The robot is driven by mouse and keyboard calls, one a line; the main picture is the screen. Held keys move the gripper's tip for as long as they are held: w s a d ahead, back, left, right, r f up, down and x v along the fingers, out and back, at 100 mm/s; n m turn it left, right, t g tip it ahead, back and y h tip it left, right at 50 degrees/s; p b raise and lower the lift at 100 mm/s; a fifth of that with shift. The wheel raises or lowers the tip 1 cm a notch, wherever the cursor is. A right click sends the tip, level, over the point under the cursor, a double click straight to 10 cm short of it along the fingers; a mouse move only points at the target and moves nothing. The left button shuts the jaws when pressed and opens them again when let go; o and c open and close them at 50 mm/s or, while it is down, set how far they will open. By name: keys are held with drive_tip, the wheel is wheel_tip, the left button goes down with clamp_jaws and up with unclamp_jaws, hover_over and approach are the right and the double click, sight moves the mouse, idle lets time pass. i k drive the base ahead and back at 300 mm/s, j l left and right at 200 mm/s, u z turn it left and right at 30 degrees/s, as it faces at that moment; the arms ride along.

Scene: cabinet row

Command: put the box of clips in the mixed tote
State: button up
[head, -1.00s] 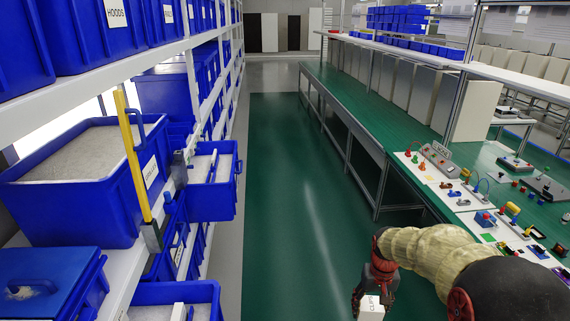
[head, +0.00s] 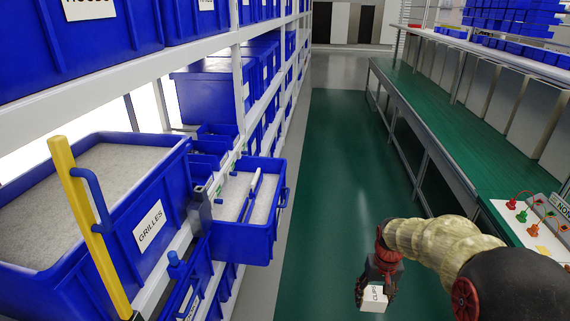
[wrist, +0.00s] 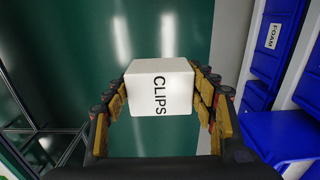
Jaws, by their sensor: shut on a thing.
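The box of clips is a small white box lettered CLIPS (wrist: 160,88), held between the yellow-padded fingers of my gripper (wrist: 163,98) in the wrist view. The fingers are shut on its two sides. In the head view the box (head: 373,298) hangs below my gripper (head: 376,284) over the green aisle floor, clear of the shelves. No label reading MIXED is legible, so I cannot tell which tote is the mixed one. A blue tote (head: 246,245) sticks out from the left rack, open on top, with a grey inside and long pale and dark pieces in it.
A large open blue tote labelled GRILLES (head: 152,228) stands at the left, with a yellow post (head: 88,225) before it. A workbench (head: 440,135) runs along the right. The green aisle (head: 330,170) between is clear. The wrist view shows a tote labelled FOAM (wrist: 273,37).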

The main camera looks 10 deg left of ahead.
sight(260, 217)
drive_tip(key=i, duration=1.75)
drive_tip(key=i+u, duration=0.15)
drive_tip(key=i, duration=0.3)
drive_tip(key=i+l+u, duration=0.1)
drive_tip(key=i, duration=0.35)
drive_tip(key=i+l+u, duration=0.15)
drive_tip(key=i, duration=0.3)
drive_tip(key=l+u, duration=0.1)
drive_tip(key=u, duration=2.45)
